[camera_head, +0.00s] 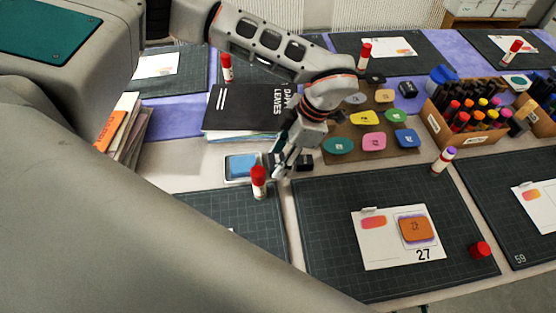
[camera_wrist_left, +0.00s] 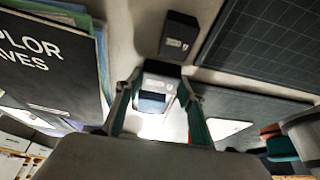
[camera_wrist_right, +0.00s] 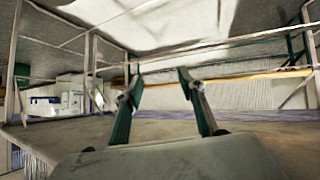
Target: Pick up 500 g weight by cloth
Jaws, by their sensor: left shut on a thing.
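My left gripper (camera_head: 283,168) is low over the table, shut on a small dark weight (camera_head: 270,161) beside a blue cloth (camera_head: 241,166) in a pale dish. I cannot tell whether the weight touches the table. A second dark block (camera_head: 303,161) with a pale label stands just to the right; it also shows in the left wrist view (camera_wrist_left: 178,40). My right gripper (camera_wrist_right: 160,88) is open and empty, away from the table.
A red-capped glue stick (camera_head: 259,182) stands close in front of the gripper. Black books (camera_head: 240,108) lie behind it. A brown board (camera_head: 350,150) with coloured pads is to the right. A cutting mat (camera_head: 320,230) with a card lies in front.

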